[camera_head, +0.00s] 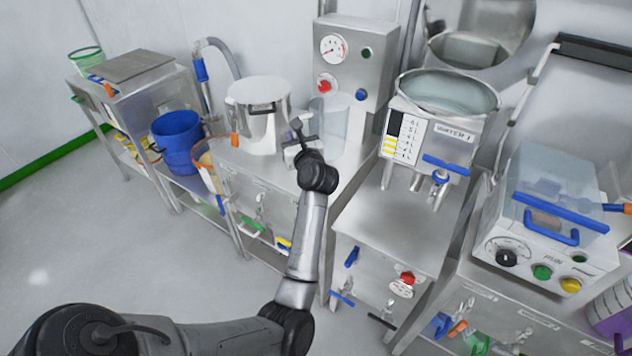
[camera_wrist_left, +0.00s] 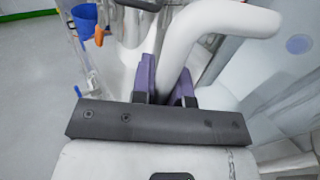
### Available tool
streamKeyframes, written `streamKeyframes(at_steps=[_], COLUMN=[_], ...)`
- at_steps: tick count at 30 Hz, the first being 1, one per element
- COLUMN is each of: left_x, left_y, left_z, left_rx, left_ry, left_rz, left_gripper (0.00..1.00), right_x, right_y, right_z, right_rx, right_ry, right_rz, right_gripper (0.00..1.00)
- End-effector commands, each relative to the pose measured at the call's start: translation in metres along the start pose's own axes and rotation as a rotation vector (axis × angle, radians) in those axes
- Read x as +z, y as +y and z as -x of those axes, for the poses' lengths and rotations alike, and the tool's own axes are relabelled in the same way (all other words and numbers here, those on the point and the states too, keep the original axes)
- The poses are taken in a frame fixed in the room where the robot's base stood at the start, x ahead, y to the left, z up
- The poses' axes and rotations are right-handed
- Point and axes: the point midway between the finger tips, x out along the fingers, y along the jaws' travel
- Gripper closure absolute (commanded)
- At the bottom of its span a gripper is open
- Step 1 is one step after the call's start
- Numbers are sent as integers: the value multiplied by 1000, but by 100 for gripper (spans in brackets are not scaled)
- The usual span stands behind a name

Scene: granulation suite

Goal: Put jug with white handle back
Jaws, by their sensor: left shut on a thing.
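The jug (camera_head: 333,127) is clear, and it stands or hovers over the middle bench, right of the steel pot. I cannot tell whether its base touches the bench. My left gripper (camera_head: 299,136) is at its left side. In the left wrist view, the jug's thick white handle (camera_wrist_left: 205,38) passes between the purple fingers of my left gripper (camera_wrist_left: 166,88), which is shut on it. The jug's clear wall (camera_wrist_left: 285,85) fills the right of that view. My right gripper is not in view.
A steel pot (camera_head: 258,115) stands close left of the jug. A gauge panel (camera_head: 355,68) rises behind it. A water tank (camera_head: 440,112) is to the right, above a bare steel bench top (camera_head: 395,225). A blue bucket (camera_head: 178,142) stands at the left.

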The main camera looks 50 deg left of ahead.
Motion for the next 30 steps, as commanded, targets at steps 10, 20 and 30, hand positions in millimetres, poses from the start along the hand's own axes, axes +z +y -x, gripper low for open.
streamKeyframes(at_steps=[10,20,30], left_x=[-52,-89,-131], left_y=[13,13,13], left_z=[-34,-35,-35], left_rx=[34,34,33], left_ry=[-1,-2,-1], left_rz=[-3,0,-2], left_gripper=[100,100,100], right_x=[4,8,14], right_y=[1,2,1], right_z=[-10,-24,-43], right_rx=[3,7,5], right_ry=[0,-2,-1], right_rz=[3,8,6], right_gripper=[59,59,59])
